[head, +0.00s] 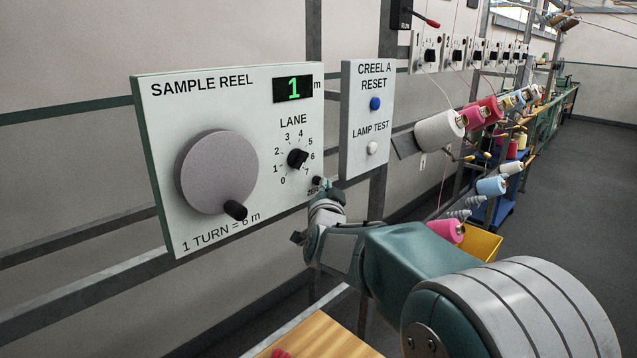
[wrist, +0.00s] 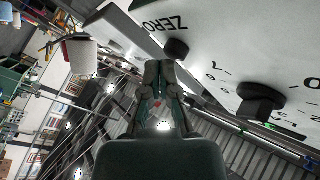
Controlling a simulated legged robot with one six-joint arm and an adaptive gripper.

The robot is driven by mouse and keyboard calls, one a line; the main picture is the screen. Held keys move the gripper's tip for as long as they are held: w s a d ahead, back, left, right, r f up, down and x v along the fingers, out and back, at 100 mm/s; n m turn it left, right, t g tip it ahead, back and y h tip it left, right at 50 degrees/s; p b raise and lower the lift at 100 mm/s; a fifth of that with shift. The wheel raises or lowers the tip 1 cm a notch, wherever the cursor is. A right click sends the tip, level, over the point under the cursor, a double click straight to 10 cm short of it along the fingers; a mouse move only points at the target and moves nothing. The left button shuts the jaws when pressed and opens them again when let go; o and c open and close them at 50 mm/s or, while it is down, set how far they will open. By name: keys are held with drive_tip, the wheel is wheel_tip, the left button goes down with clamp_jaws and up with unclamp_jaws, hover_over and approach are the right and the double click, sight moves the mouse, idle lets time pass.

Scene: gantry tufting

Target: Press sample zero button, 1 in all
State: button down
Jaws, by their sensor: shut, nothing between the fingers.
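The sample reel panel (head: 170,120) is a white board with a large grey crank wheel (head: 218,172), a black lane knob (head: 297,158) and a green display (head: 293,89) reading 1. The small dark zero button (head: 317,181) is at its lower right corner. It shows in the wrist view (wrist: 176,48) beside the ZERO label. My gripper (head: 326,192) is shut and empty, its tips close to the button. In the wrist view the fingertips (wrist: 160,68) sit just beside and below the button; I cannot tell whether they touch it. The ZERO label is partly hidden in the head view.
The creel A reset panel (head: 355,105), with a blue button (head: 375,103) and a white lamp test button (head: 372,148), stands close to the right. Yarn cones (head: 440,130) hang further right. A wooden tabletop (head: 318,340) lies below my arm.

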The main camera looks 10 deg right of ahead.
drive_tip(key=shift+w+a, duration=0.25)
drive_tip(key=shift+w, duration=0.1)
idle(0.5)
drive_tip(key=shift+s+d, duration=0.55)
drive_tip(key=shift+s, duration=0.2)
drive_tip(key=s+d, duration=0.1)
drive_tip(key=s, duration=0.1)
drive_tip(key=s+d, duration=0.2)
idle(0.6)
idle(0.4)
